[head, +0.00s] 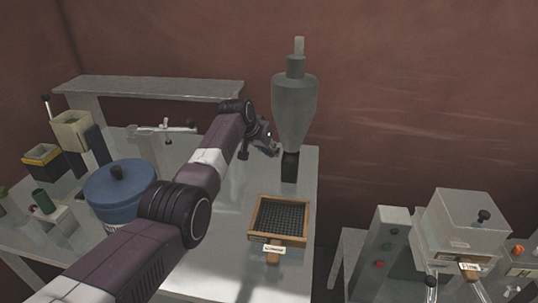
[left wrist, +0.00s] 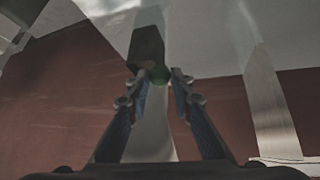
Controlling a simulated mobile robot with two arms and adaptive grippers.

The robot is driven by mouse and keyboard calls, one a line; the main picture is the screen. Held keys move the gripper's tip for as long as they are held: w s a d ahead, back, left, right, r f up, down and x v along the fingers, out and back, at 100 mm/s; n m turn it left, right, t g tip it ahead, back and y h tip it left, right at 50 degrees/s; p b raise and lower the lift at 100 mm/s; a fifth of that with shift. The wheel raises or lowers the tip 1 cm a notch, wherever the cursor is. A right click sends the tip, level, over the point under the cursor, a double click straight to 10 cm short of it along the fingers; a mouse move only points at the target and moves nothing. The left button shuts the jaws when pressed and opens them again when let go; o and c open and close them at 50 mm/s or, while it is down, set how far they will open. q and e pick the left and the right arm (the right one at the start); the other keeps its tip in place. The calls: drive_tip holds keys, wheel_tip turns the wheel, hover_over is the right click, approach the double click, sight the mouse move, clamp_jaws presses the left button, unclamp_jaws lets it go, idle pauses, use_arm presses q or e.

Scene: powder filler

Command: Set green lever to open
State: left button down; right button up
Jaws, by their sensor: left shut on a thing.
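The grey funnel-shaped powder filler (head: 295,105) stands upright at the back of the table on a dark block (head: 290,167). My left gripper (head: 274,149) is just left of its lower part. In the left wrist view, the two fingertips (left wrist: 166,78) are closed in around a small green piece (left wrist: 160,78), which looks like the green lever, beside the dark block (left wrist: 147,48). Most of the lever is hidden, and its setting cannot be read. The lever cannot be made out in the head view. My right gripper is not in view.
A wood-framed sieve (head: 277,238) lies on the table in front of the filler. A blue lidded pot (head: 120,190) and a balance-like stand (head: 163,130) are to the left. A grey shelf (head: 150,87) is behind. A machine (head: 465,225) stands on another table at right.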

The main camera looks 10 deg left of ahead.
use_arm(q)
drive_tip(key=shift+w+r, duration=0.25)
drive_tip(key=shift+r, duration=0.25)
drive_tip(key=shift+w+r, duration=0.2)
drive_tip(key=shift+r, duration=0.25)
drive_tip(key=shift+a+r, duration=0.1)
drive_tip(key=c, duration=2.1)
unclamp_jaws()
drive_tip(key=shift+o, duration=1.4)
drive_tip(key=shift+w+f, duration=0.15)
drive_tip(key=shift+f, duration=0.05)
drive_tip(key=shift+o, duration=0.5)
drive_tip(key=shift+w+f, duration=0.1)
drive_tip(key=shift+f, duration=0.2)
drive_tip(key=shift+s+r, duration=0.2)
drive_tip(key=shift+s, duration=0.15)
drive_tip(key=v, duration=1.1)
drive_tip(key=shift+s+r, duration=0.1)
